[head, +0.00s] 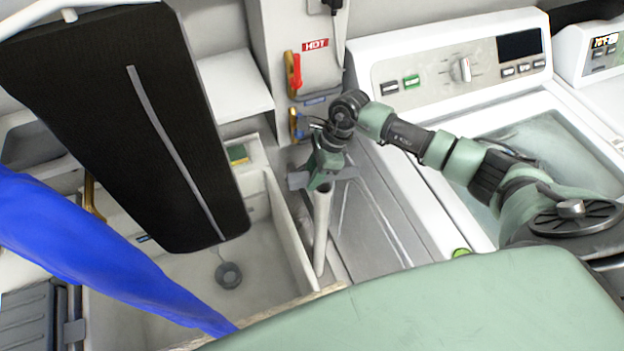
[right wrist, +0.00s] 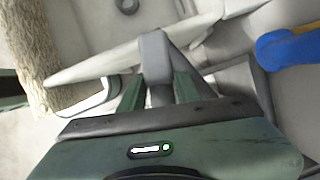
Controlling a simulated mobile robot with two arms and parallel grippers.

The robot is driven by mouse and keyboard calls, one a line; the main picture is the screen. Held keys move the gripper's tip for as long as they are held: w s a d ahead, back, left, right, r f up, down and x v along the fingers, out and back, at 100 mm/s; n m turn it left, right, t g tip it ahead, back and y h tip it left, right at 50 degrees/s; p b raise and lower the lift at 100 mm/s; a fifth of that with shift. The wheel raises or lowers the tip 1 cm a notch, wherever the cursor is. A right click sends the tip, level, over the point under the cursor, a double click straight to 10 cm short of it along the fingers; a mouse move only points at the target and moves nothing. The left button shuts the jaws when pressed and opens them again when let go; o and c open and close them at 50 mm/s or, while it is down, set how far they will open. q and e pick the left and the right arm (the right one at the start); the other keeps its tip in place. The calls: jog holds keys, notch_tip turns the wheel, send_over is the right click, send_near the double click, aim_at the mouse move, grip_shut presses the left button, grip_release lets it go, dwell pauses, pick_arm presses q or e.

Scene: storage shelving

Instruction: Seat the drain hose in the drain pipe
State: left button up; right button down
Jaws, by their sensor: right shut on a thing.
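My right gripper (head: 322,180) points down in the gap between the sink and the washing machine. It is shut on a pale tube (head: 321,235), which I take for the drain hose. The tube hangs down from the jaws beside the sink wall. In the right wrist view, the pale tube (right wrist: 100,66) runs across behind the closed fingers (right wrist: 158,65). I cannot make out the drain pipe separately from this tube; the tube's lower end is low beside the sink. My left gripper is not in view.
A red hot valve (head: 296,72) and a blue-handled valve (head: 297,124) sit on the wall close to my right wrist. The washing machine (head: 450,65) is right, the sink (head: 275,215) left. A black board (head: 110,110) and a long blue thing (head: 90,245) cover the left side.

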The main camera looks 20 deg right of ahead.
notch_tip(320, 180, down, 3)
jog(key=shift+f, duration=0.1)
jog(key=shift+f, duration=0.2)
jog(key=c, duration=1)
grip_release()
